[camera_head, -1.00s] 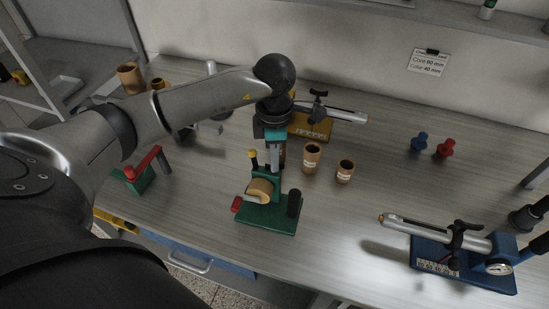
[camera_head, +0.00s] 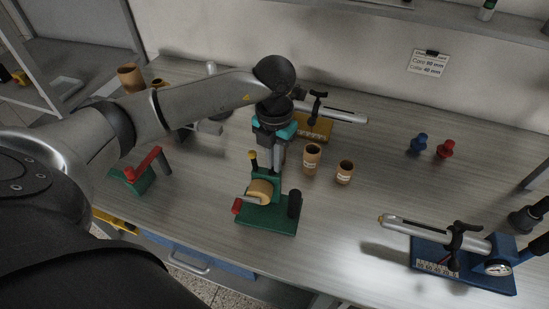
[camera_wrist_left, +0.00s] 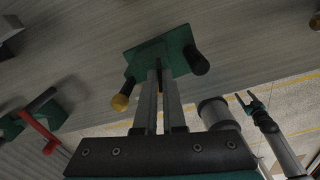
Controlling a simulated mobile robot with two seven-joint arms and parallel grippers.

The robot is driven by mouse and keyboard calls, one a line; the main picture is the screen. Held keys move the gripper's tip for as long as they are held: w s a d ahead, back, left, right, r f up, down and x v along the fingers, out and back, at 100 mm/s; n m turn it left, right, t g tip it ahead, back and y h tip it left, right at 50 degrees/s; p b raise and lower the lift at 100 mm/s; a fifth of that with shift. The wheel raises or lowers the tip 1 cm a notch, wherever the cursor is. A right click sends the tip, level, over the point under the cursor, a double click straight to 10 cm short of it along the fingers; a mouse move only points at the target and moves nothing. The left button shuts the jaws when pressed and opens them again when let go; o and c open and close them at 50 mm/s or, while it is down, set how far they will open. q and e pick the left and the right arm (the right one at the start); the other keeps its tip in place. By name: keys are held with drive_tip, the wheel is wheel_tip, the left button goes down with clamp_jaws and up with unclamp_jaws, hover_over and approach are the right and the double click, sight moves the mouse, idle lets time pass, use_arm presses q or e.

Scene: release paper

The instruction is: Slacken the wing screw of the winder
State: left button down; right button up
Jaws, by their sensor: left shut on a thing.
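The winder (camera_head: 268,218) stands on the table, with a green base, a tan roll (camera_head: 260,190), a yellow-topped post (camera_head: 252,156), a red knob and a black post (camera_head: 294,204). My left gripper (camera_head: 277,172) reaches down from above to the green upright behind the roll, its two fingers close together. In the left wrist view the fingers (camera_wrist_left: 162,68) end at the winder's green part (camera_wrist_left: 180,50). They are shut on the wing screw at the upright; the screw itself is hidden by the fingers.
Two brown cups (camera_head: 312,158) (camera_head: 345,172) stand just right of the winder. A blue device with a silver tube (camera_head: 435,228) is at the front right. A green block with a red lever (camera_head: 143,165) is at left. Blue and red knobs (camera_head: 419,143) (camera_head: 445,149) stand behind.

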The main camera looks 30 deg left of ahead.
use_arm(q)
drive_tip(key=n+p, duration=0.1)
drive_tip(key=n, duration=0.3)
drive_tip(key=shift+r+n, duration=0.1)
drive_tip(key=shift+n, duration=0.3)
drive_tip(key=n+p, duration=0.1)
drive_tip(key=n, duration=0.2)
drive_tip(key=shift+n, duration=0.3)
drive_tip(key=n+p, duration=0.1)
drive_tip(key=n, duration=0.3)
drive_tip(key=shift+n+p, duration=1.1)
drive_tip(key=shift+n, duration=1.1)
drive_tip(key=c, duration=1)
unclamp_jaws()
